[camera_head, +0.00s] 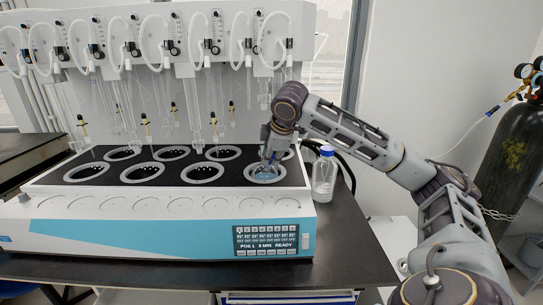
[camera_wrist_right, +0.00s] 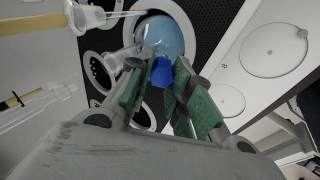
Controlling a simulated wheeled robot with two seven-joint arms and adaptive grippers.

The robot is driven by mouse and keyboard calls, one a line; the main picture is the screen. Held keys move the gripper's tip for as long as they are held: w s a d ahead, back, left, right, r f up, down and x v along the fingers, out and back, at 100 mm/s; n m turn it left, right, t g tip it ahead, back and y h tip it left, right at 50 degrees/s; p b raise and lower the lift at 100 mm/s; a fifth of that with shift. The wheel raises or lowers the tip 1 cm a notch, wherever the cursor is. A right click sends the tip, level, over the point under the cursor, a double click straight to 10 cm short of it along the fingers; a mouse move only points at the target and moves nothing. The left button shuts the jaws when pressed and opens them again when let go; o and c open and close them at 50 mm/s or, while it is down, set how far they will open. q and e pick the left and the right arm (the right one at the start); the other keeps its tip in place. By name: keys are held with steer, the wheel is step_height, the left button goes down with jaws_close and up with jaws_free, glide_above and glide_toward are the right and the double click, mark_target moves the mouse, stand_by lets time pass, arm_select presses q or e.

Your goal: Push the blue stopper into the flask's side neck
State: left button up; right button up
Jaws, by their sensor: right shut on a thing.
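The glass flask with light blue liquid (camera_head: 265,174) sits in the front right well of the distiller. In the right wrist view the flask (camera_wrist_right: 163,33) shows beyond my fingertips, with clear glass necks to its left. My right gripper (camera_head: 270,153) is low over this well. In the wrist view its green-padded fingers (camera_wrist_right: 161,84) are shut on the blue stopper (camera_wrist_right: 161,72). The stopper's far end overlaps the flask in the picture; I cannot tell whether it is in the side neck or only near it. My left gripper is not in view.
The white distiller (camera_head: 130,235) has several ringed wells, with glass tubes and hoses hanging above. A blue-capped bottle (camera_head: 324,175) stands just right of the occupied well. A dark gas cylinder (camera_head: 510,155) stands far right. The black bench's right front is clear.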

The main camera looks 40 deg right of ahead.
steer(key=shift+w+d+f, duration=0.1)
steer(key=shift+w+f, duration=0.2)
steer(key=shift+f, duration=0.3)
stand_by(1.0)
steer(key=o, duration=0.7)
steer(key=shift+o, duration=0.2)
steer(key=shift+r, duration=0.15)
steer(key=v, duration=1.1)
steer(key=shift+s+r, duration=0.25)
steer(key=shift+f, duration=0.1)
stand_by(0.7)
steer(key=shift+s+a, duration=0.35)
steer(key=shift+s, duration=0.3)
